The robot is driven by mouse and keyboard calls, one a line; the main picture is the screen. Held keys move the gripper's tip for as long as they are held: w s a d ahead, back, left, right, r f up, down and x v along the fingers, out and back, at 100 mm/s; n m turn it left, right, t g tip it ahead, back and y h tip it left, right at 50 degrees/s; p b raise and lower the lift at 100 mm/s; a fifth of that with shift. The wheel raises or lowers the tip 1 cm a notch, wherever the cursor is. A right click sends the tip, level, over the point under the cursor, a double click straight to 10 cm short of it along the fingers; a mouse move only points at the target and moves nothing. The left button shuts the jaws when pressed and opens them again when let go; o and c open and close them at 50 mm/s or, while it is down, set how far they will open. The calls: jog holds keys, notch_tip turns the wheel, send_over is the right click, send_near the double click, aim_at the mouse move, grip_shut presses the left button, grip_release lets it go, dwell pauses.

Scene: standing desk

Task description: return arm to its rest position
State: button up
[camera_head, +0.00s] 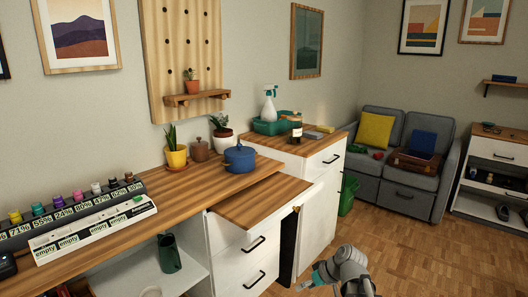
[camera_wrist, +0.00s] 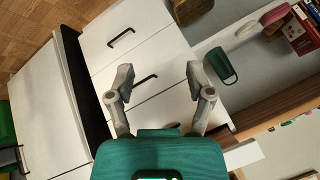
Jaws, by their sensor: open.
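My gripper (camera_head: 305,284) is low at the bottom of the head view, in front of the white drawer cabinet and over the wooden floor. My grey arm joint shows beside it. In the wrist view, the two fingers of my gripper (camera_wrist: 160,76) are spread wide, with nothing between them. The teal gripper body fills the bottom of that view. The white drawer fronts (camera_wrist: 135,50) with black handles lie beyond the fingers.
The wooden desk (camera_head: 205,187) carries a blue pot (camera_head: 240,158), a yellow planter (camera_head: 176,157) and a rack of labelled bottles (camera_head: 80,222). A dark green cup (camera_head: 169,254) stands on the shelf below. Clear floor (camera_head: 420,262) lies to the right, before the grey sofa (camera_head: 398,150).

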jog(key=s+d+f+m+g+h, duration=0.1)
jog(key=s+d+f+m+h, duration=0.15)
jog(key=s, duration=0.25)
jog(key=s+d+f+m+g+h, duration=0.1)
jog(key=s+m+g+h, duration=0.1)
jog(key=s+m+h, duration=0.15)
notch_tip(320, 180, up, 34)
jog(key=p, duration=3.4)
jog(key=shift+s+d+n+h, duration=0.15)
jog(key=shift+s+n+h, duration=0.05)
jog(key=shift+n+h, duration=0.2)
